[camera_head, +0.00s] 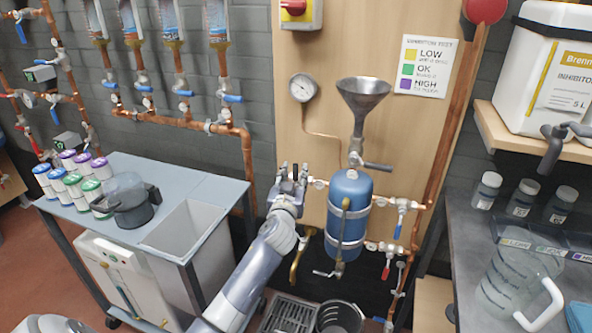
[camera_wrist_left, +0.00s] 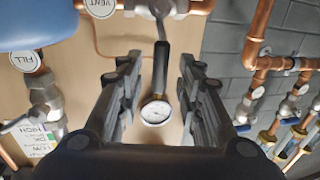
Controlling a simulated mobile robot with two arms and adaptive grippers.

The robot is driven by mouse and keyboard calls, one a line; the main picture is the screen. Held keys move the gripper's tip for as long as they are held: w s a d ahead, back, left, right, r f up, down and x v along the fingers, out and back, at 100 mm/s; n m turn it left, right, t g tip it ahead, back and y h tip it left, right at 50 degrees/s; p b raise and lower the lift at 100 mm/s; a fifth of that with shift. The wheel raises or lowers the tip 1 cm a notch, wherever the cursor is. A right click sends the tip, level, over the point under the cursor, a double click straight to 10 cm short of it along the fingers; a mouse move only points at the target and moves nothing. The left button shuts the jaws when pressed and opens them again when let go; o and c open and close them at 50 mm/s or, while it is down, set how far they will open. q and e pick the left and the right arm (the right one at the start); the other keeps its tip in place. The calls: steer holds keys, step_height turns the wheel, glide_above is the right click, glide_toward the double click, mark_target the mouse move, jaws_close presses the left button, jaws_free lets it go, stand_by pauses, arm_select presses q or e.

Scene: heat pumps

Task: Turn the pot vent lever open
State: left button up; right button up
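The blue pot (camera_head: 350,205) hangs on the wooden panel below a grey funnel (camera_head: 363,98); its edge also shows at the top left of the left wrist view (camera_wrist_left: 30,18). The vent lever (camera_wrist_left: 161,65) has a black handle and hangs from a valve beside the VENT tag (camera_wrist_left: 100,7) in the wrist view. My left gripper (camera_head: 291,173) is just left of the pot. In the wrist view my left gripper (camera_wrist_left: 160,88) is open, its fingers on either side of the handle with gaps on both sides. The lever is hidden behind the gripper in the head view. My right gripper is not in view.
A pressure gauge (camera_head: 303,88) is on the panel. Blue-handled (camera_head: 402,220) and red-handled (camera_head: 386,268) valves are right of the pot. A grey table (camera_head: 190,180) with several small tubs stands left; a dark bench (camera_head: 470,240) with a clear jug stands right.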

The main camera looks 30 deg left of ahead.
arm_select(q)
steer(key=shift+x, duration=1.15)
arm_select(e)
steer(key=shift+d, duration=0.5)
arm_select(q)
steer(key=shift+c, duration=0.4)
jaws_close()
